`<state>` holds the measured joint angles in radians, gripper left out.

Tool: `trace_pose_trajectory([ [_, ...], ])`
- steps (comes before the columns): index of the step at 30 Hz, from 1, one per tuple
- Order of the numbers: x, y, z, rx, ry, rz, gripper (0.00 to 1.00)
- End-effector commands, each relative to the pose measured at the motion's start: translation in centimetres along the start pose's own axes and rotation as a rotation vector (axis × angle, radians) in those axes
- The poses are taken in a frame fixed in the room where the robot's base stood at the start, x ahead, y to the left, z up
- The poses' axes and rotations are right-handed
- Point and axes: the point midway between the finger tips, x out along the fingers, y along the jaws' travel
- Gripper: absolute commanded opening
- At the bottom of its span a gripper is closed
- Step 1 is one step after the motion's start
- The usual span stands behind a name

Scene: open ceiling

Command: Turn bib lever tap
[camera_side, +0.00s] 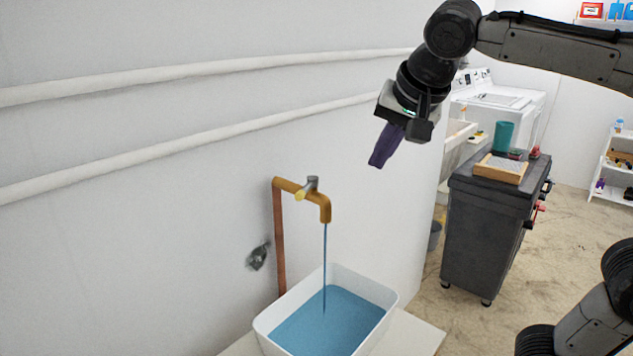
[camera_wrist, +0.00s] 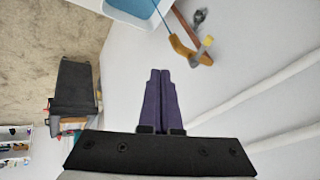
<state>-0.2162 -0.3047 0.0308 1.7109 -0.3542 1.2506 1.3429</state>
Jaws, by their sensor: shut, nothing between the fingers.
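The brass-coloured bib tap (camera_side: 300,190) sits on a copper pipe (camera_side: 279,240) by the wall, with a short lever (camera_side: 308,187) on top that has a grey part and a yellow end. A thin stream of water (camera_side: 325,270) runs from its spout into a white basin (camera_side: 265,330) holding blue water. The tap also shows at the top of the wrist view (camera_wrist: 183,48). My gripper (camera_side: 377,164) has purple fingers, shut and empty, above and to the right of the tap and apart from it. The fingers also show in the wrist view (camera_wrist: 160,72).
Two white pipes (camera_side: 150,141) run along the wall above the tap. A grey valve-like fitting (camera_side: 258,256) is on the wall left of the copper pipe. A dark cabinet (camera_side: 485,235) with a wooden tray (camera_side: 501,168) stands at right. The air between gripper and tap looks clear.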

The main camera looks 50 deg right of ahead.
Motion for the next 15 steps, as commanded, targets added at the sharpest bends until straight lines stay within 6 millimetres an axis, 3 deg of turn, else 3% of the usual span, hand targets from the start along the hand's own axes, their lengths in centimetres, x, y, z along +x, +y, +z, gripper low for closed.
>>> trace_pose_trajectory([
  [1, -0.5, -1.7, 0.0, 0.049, -0.011, -0.034, 0.0],
  [5, -0.9, -3.8, 0.3, 0.053, -0.029, -0.066, 0.0],
  [11, 0.8, -4.0, 0.6, 0.042, -0.032, -0.058, 0.0],
  [15, 3.3, -4.0, 0.7, 0.042, -0.033, -0.054, 0.0],
])
